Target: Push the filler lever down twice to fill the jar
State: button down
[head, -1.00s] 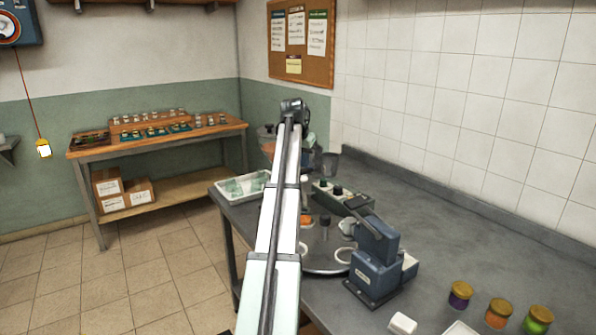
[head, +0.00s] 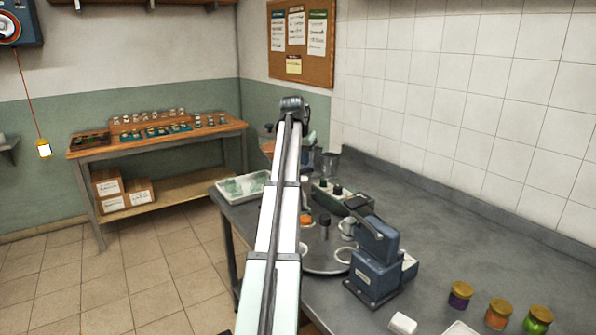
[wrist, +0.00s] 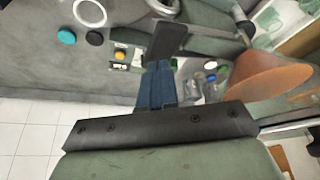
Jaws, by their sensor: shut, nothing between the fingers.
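My gripper (wrist: 158,68) shows in the wrist view with its blue fingers shut and nothing held. A dark flat piece (wrist: 167,40) lies right at the fingertips; it may be the lever's handle, and I cannot tell if they touch. An orange cone-shaped hopper (wrist: 268,76) is to the right of the fingers. In the head view the hopper (head: 267,146) is at the bench's far end, partly behind my arm, which also hides my gripper. The jar to be filled cannot be made out for sure.
A blue machine (head: 377,250) stands on the grey bench (head: 455,225) beside the round turntable (head: 325,262). Lidded jars (head: 498,312) stand at front right. A white tray (head: 232,188) is left of my arm.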

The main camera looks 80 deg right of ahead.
jog(key=shift+r, duration=2.15)
